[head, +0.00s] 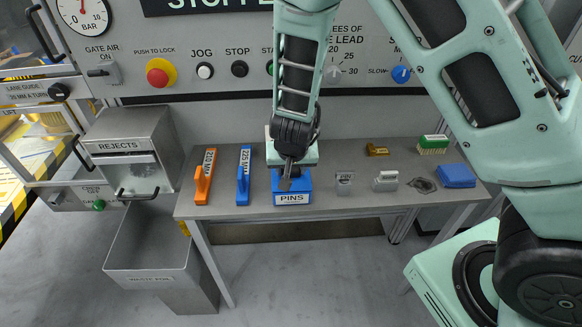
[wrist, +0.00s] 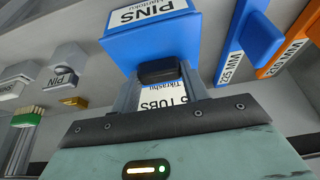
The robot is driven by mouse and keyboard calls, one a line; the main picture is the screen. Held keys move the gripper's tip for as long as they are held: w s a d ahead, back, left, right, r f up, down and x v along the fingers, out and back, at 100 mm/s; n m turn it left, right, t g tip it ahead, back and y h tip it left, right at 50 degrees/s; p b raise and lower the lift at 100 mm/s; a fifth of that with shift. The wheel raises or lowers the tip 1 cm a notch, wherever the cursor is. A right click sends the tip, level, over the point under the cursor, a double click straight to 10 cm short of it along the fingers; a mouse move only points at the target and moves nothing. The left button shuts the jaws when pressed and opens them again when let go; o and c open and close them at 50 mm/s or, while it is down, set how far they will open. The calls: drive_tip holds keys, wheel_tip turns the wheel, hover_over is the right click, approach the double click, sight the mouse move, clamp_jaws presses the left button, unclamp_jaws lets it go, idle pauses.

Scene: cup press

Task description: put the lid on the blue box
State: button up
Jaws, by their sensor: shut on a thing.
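The blue box (head: 278,198) with the PINS label stands on the grey bench below my gripper (head: 288,180). The wrist view shows blue surfaces of the box and lid (wrist: 150,38) just past my fingertips. My gripper (wrist: 160,72) is shut on the dark grip of the lid and points down at the box. The lid is over the box, and my fingers hide part of it. I cannot tell whether it touches the rim all round. A white label reading STUBS shows between my fingers; I cannot tell what bears it.
An orange handled tool (head: 203,180) and a blue one (head: 243,178) lie to the left.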

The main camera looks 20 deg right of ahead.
drive_tip(key=shift+f, duration=0.25)
drive_tip(key=o, duration=1.1)
drive_tip(key=shift+c, duration=0.2)
drive_tip(key=shift+r, duration=0.1)
drive_tip(key=shift+r+p, duration=3.5)
drive_tip(key=shift+p, duration=0.25)
drive_tip(key=shift+f, duration=0.1)
